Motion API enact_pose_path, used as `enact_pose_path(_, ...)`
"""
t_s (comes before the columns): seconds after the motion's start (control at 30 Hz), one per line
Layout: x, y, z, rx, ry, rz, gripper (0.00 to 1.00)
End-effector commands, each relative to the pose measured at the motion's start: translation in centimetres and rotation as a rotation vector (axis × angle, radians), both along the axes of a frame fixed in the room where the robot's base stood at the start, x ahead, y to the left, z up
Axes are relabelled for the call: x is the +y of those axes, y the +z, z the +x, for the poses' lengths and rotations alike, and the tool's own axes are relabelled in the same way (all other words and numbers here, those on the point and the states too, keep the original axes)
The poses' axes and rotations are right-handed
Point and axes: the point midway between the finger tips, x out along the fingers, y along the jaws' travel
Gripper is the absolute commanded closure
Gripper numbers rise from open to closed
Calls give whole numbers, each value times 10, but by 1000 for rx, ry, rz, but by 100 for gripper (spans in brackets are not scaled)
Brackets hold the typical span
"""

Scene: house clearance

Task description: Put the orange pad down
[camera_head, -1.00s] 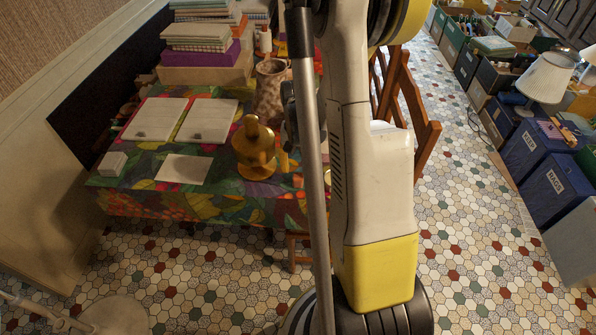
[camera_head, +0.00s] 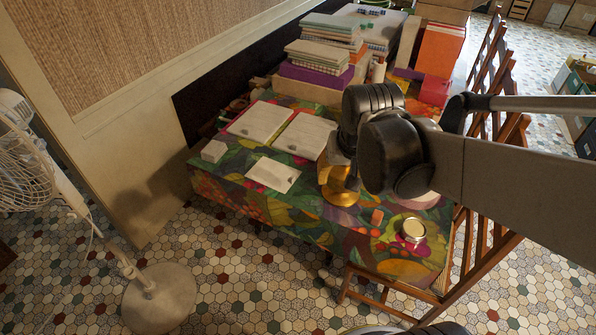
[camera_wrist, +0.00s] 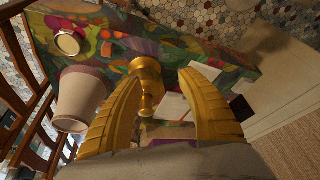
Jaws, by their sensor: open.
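My gripper (camera_wrist: 163,76) is open in the wrist view, its two yellow curved fingers apart with nothing held between them. It hangs over the table; in the head view my dark wrist hides most of it. A small flat orange patch (camera_head: 377,217), perhaps the orange pad, lies on the patterned tablecloth (camera_head: 330,237) beside a round tin (camera_head: 413,230). It also shows in the wrist view (camera_wrist: 106,34), left of the fingers. I cannot tell it surely from the cloth's print. A golden goblet-like object (camera_wrist: 147,85) stands below, seen between the fingers.
A pale vase (camera_wrist: 80,97) stands close to the left finger. White panels (camera_head: 262,121), a white card (camera_head: 273,175) and stacked books (camera_head: 325,50) occupy the table. Wooden chairs (camera_head: 490,220) line its right side. A white fan (camera_head: 150,290) stands on the floor at left.

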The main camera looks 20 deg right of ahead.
Motion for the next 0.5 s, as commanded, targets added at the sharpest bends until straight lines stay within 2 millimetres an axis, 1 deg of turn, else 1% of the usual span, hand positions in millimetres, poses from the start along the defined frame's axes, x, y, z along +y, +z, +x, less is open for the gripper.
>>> enact_pose_path(0.03,20,8,-11,-36,60,-14,54)
enact_pose_path(0.1,42,18,-22,-91,137,-35,54)
enact_pose_path(0.2,66,27,-36,-157,227,-58,54)
enact_pose_path(0.33,85,32,-48,-217,304,-77,54)
enact_pose_path(0.5,94,34,-54,-247,339,-85,54)
